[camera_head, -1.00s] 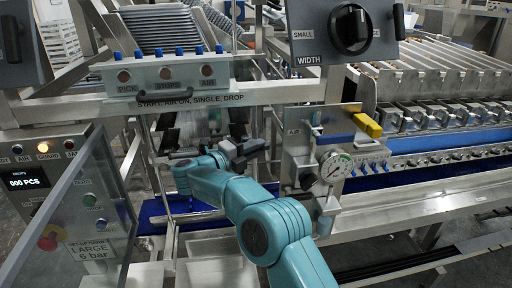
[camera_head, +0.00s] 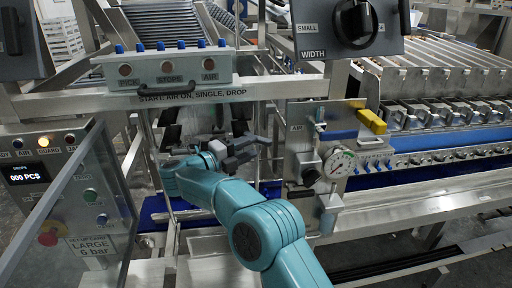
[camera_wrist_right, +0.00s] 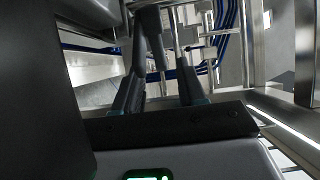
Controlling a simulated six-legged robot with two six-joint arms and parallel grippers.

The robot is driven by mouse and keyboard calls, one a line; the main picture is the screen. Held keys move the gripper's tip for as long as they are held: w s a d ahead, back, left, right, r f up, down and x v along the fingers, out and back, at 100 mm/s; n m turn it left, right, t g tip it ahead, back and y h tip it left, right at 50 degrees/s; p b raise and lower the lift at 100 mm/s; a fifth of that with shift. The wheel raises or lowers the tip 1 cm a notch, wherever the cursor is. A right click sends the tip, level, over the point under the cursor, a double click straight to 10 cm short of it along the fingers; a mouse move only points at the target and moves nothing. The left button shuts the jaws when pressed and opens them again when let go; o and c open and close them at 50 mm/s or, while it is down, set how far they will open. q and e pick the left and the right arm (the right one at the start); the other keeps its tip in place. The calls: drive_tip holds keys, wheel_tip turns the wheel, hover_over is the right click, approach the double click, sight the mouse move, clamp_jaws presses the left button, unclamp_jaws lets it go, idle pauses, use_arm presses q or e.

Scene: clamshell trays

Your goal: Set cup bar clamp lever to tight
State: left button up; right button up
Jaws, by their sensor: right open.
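I cannot pick out the cup bar clamp lever with certainty in either view. My right gripper (camera_head: 250,152) is dark grey, at the end of the teal arm, in the frame opening under the PICK, STOPS, AIR box. It is left of the AIR panel (camera_head: 303,140) and looks empty. In the right wrist view its dark fingers (camera_wrist_right: 158,88) stand apart. A dark upright part (camera_wrist_right: 149,32) shows beyond them; whether it is the lever, and whether it is touched, I cannot tell. My left gripper is not in view.
The AIR panel carries a pressure gauge (camera_head: 338,164) and a yellow block (camera_head: 372,121). A clear guard panel (camera_head: 75,200) stands at the left. Steel rails and blue hoses (camera_wrist_right: 222,45) crowd the wrist view. A metal beam (camera_head: 270,90) crosses above my gripper.

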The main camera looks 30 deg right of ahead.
drive_tip(key=shift+s+a+b, duration=0.1)
drive_tip(key=shift+a+b, duration=0.2)
drive_tip(key=shift+a, duration=1.9)
